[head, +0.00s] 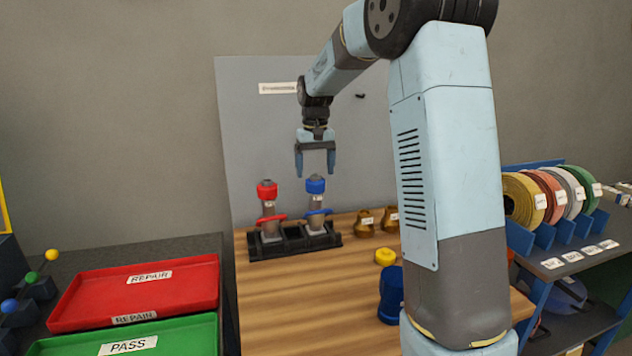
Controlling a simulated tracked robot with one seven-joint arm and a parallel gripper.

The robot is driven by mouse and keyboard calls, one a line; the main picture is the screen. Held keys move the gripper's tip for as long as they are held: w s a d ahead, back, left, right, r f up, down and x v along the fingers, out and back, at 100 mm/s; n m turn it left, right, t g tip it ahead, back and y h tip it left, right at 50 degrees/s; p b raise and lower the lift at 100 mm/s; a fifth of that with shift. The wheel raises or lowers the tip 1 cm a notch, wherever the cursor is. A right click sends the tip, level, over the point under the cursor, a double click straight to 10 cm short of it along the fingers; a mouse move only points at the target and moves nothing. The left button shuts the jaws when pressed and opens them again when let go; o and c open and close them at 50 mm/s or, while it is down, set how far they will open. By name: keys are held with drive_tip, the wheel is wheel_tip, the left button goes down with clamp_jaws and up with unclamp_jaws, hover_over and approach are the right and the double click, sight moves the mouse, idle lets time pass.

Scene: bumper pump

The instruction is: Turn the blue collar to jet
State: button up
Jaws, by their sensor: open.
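The blue collar (316,185) sits around the top of a grey nozzle-like piece with a blue ring lower down. That piece stands upright in a black holder (292,243) on the wooden table. Beside it on the left stands a like piece with a red collar (267,190) and a red ring. My gripper (315,174) is open and points down, with its fingertips close to the blue collar's top in the picture. I cannot tell whether they touch it. Any marking for jet is too small to read.
Two brown pieces (365,222) with tags, a yellow piece (385,257) and a dark blue container (391,295) stand on the wooden table (290,310). Red REPAIR (205,290) and green PASS (205,335) trays lie left. A rack of reels (525,200) stands right. The table front is clear.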

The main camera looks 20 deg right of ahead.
sight(315, 175)
drive_tip(key=shift+f, duration=2.15)
drive_tip(key=shift+c, duration=0.5)
drive_tip(key=c, duration=0.9)
